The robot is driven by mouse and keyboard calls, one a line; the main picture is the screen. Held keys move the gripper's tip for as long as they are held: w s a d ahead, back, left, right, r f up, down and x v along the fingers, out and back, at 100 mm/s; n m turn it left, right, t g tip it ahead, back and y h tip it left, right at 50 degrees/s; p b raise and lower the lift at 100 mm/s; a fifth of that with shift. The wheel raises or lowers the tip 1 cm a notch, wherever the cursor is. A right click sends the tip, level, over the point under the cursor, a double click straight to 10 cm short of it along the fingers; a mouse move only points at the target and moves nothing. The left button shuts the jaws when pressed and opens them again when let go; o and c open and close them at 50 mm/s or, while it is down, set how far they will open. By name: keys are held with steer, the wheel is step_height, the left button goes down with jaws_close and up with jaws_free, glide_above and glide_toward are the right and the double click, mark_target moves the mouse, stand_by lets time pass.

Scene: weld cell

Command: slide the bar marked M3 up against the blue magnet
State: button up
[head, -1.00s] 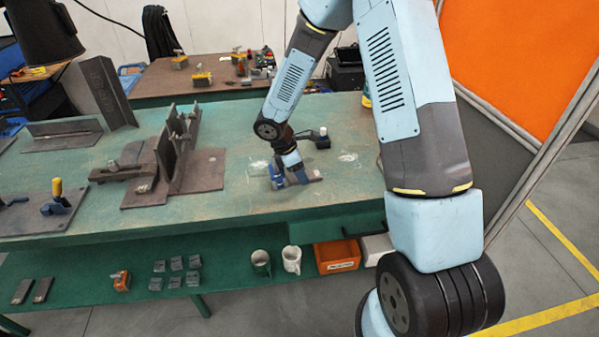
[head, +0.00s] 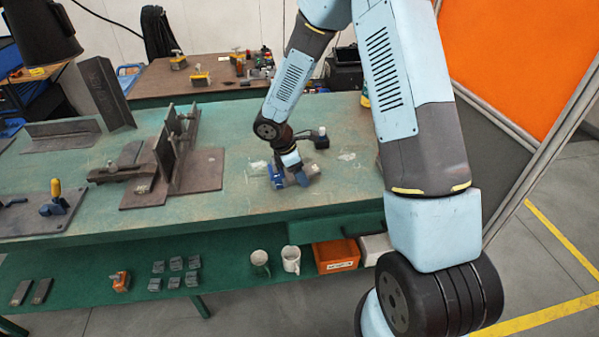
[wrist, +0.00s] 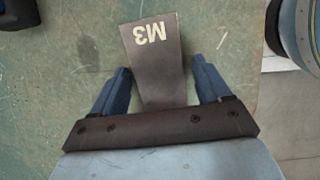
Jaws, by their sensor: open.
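The bar marked M3 (wrist: 152,60) lies on the green bench between my gripper's two blue fingers in the wrist view. One finger is on each side, with a gap at the right finger; contact at the left is unclear. In the head view the bar's end (head: 312,169) shows just right of the fingers. My gripper (wrist: 160,68) is open and low at the bench top; it also shows in the head view (head: 289,179). A small dark bluish block with a pale knob (head: 321,139), apparently the blue magnet, stands behind the gripper, apart from the bar.
A steel fixture (head: 170,165) stands left of my gripper. A plate with a yellow-handled clamp (head: 56,200) is at far left. The bench (head: 230,200) is mostly clear around the gripper. Mugs and an orange bin (head: 336,255) sit on the lower shelf.

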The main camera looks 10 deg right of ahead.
steer(key=shift+a, duration=0.1)
stand_by(0.3)
steer(key=v, duration=1.3)
steer(key=s+d+r+m, duration=0.4)
steer(key=d+r, duration=0.1)
steer(key=r, duration=0.4)
steer(key=s+d+r+m+t+y, duration=0.1)
steer(key=s+d+r+m, duration=0.2)
steer(key=s+r+m, duration=0.2)
steer(key=s+d+r+m+t+y, duration=0.2)
steer(key=s+d+r+m, duration=0.2)
steer(key=s, duration=0.6)
steer(key=s+d+r+m+t+y, duration=0.1)
steer(key=s+d+r+m+t, duration=0.1)
steer(key=s+d+r+m, duration=0.2)
steer(key=s+r+m, duration=0.1)
steer(key=s+r, duration=0.1)
steer(key=s, duration=0.1)
steer(key=shift+s+m+y, duration=0.25)
steer(key=shift+m+y, duration=0.05)
